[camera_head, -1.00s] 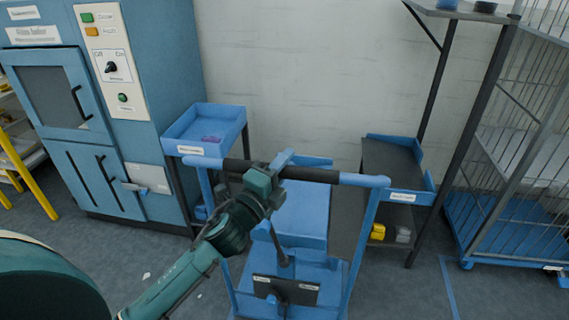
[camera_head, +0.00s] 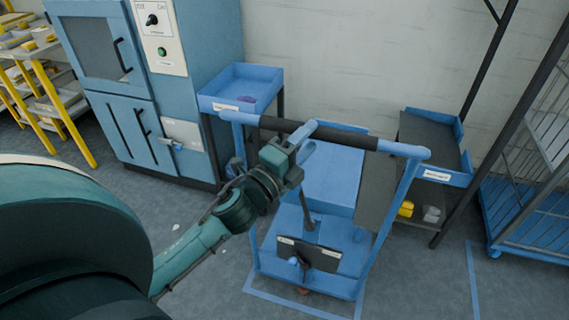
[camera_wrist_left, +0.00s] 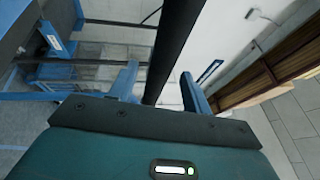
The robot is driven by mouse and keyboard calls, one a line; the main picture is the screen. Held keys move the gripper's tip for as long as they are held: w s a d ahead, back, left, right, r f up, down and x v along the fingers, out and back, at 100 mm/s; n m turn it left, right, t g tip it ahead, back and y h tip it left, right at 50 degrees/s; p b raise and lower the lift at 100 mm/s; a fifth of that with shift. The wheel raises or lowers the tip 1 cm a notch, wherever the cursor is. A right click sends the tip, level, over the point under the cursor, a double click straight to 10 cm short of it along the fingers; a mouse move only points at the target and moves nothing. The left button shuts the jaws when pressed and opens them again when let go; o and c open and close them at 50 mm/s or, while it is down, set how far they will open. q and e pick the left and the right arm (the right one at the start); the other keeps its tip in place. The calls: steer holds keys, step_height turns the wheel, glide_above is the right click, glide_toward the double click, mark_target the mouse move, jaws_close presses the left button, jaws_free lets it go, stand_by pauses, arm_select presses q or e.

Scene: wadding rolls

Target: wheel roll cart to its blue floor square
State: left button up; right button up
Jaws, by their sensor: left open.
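The roll cart (camera_head: 330,185) is a blue frame with a flat blue deck and a push bar with a black grip (camera_head: 330,136). It stands upright at the middle of the head view. Blue floor lines (camera_head: 300,304) show along the near edge of its base; the rest of that outline is hidden under the cart. My left gripper (camera_head: 306,138) is at the push bar, left of its middle. In the left wrist view its two blue fingers (camera_wrist_left: 160,88) are apart, with the black grip (camera_wrist_left: 172,50) passing between them. My right gripper is not in view.
A blue machine cabinet (camera_head: 140,100) and a blue tray stand (camera_head: 240,90) are behind on the left. A dark shelf unit (camera_head: 430,135) stands close right of the cart, then a wire cage (camera_head: 530,180). Another blue floor line (camera_head: 473,280) lies right. Floor between is clear.

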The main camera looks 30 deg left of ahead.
arm_select(q)
steer(key=b+v, duration=0.1)
steer(key=v, duration=0.6)
steer(key=shift+s+b, duration=0.3)
steer(key=shift+s, duration=0.1)
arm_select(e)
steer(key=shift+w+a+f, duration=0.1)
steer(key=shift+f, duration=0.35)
arm_select(q)
steer(key=shift+a+f, duration=0.1)
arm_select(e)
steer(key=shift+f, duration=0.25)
